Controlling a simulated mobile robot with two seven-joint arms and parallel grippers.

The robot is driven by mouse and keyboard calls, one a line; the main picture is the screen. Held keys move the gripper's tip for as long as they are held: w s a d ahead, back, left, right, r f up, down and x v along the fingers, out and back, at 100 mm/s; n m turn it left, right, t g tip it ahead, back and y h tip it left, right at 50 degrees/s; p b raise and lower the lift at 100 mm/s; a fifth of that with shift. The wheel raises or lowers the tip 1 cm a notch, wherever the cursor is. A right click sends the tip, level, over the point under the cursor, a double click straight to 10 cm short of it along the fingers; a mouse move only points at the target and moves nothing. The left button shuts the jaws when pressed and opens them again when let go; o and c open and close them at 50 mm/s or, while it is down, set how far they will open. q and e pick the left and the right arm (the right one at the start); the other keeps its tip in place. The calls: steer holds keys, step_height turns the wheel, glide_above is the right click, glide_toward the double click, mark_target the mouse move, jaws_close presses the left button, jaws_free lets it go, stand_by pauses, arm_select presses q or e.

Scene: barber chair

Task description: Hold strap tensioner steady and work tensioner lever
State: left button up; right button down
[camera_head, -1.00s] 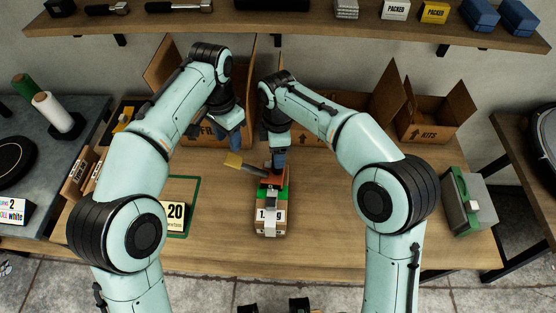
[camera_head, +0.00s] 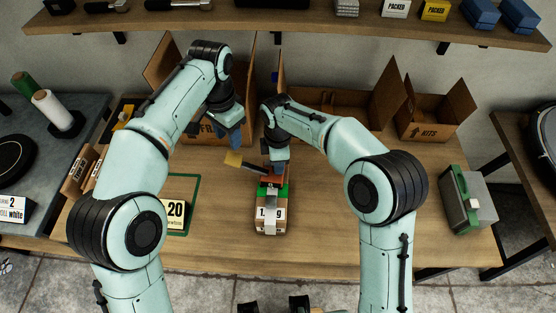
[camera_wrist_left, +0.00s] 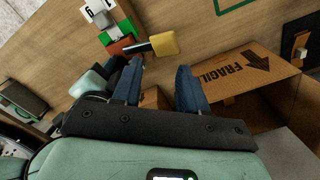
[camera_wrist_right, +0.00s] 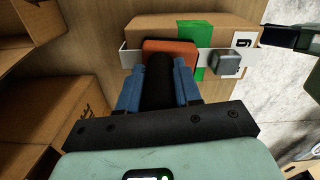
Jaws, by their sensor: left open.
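The strap tensioner has an orange body (camera_head: 272,181) on top of a small cardboard box (camera_head: 270,216); the body also shows in the right wrist view (camera_wrist_right: 170,50). Its dark lever with a yellow grip (camera_head: 233,158) sticks out toward the left gripper. In the left wrist view the yellow grip (camera_wrist_left: 163,43) lies beyond the fingertips, apart from them. My left gripper (camera_head: 231,135) is open and empty above the table. My right gripper (camera_wrist_right: 158,75) has its blue fingers close on both sides of the tensioner's black upright handle (camera_wrist_right: 158,85).
A FRAGILE carton (camera_wrist_left: 240,70) stands behind the left gripper. Other open cartons, one marked KITS (camera_head: 428,118), line the back. A sign reading 20 (camera_head: 176,213) lies left of the box, and a grey-green case (camera_head: 467,203) stands right.

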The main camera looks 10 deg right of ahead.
arm_select(q)
steer(key=c, duration=0.7)
steer(key=shift+s+d+r+n, duration=0.1)
steer(key=shift+s+r+n, duration=0.05)
steer(key=shift+r+n, duration=0.15)
jaws_close()
steer(key=shift+s+d+r+n+t+y, duration=0.15)
steer(key=shift+s+d+r+n+t, duration=0.2)
steer(key=shift+s+r+n+t, duration=0.45)
steer(key=shift+s+d+r+n+t+y, duration=0.1)
steer(key=shift+s+d+r+n+t, duration=0.15)
steer(key=shift+r+n+t, duration=0.65)
steer(key=shift+s+d+r+n+t+y, duration=0.2)
steer(key=shift+s+d+r+n, duration=0.25)
steer(key=shift+n, duration=0.85)
